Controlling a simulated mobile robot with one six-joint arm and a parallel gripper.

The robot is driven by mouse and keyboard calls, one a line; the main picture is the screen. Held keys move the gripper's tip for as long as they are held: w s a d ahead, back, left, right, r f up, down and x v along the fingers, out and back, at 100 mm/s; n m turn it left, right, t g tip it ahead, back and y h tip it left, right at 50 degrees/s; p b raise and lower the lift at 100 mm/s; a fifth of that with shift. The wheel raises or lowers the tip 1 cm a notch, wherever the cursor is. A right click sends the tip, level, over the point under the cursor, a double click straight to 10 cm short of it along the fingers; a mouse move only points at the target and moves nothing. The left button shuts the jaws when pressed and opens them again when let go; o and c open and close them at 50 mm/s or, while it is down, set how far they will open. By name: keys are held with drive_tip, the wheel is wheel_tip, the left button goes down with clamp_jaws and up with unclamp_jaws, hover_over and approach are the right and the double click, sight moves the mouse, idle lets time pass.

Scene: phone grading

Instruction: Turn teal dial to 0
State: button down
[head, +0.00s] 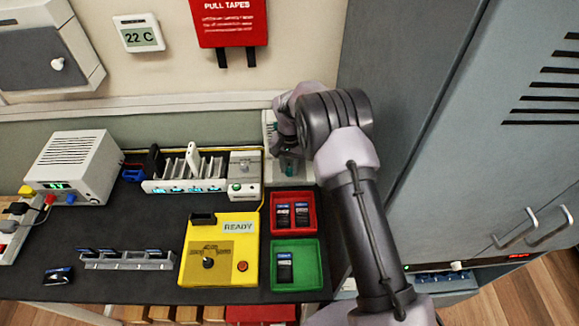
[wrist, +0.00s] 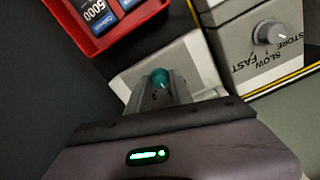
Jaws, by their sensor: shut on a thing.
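The teal dial (wrist: 160,77) sits on a pale grey box (wrist: 125,82) in the wrist view. My gripper (wrist: 163,92) is shut on the dial, with its fingers around it. In the head view my gripper (head: 288,149) points down at the back right of the bench, and a bit of teal (head: 289,164) shows below it. The dial's scale and pointer are hidden or too small to read, so I cannot tell its setting.
The red tray (head: 308,228) with battery packs lies just in front of my gripper, with the green tray (head: 275,250) nearer. A charger rack (head: 215,185) with a silver SLOW/FAST/STORE knob (wrist: 268,32) stands beside it. A tall grey cabinet (head: 440,110) rises on the right.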

sight(290, 169)
drive_tip(key=n, duration=0.3)
drive_tip(key=shift+n, duration=0.4)
drive_tip(key=shift+n+p, duration=0.3)
drive_tip(key=shift+n, duration=1.7)
drive_tip(key=c, duration=1.1)
unclamp_jaws()
drive_tip(key=shift+c, duration=0.2)
drive_tip(key=shift+r, duration=0.1)
wheel_tip(290, 169, up, 17)
drive_tip(key=p, duration=0.4)
drive_tip(key=shift+r, duration=0.15)
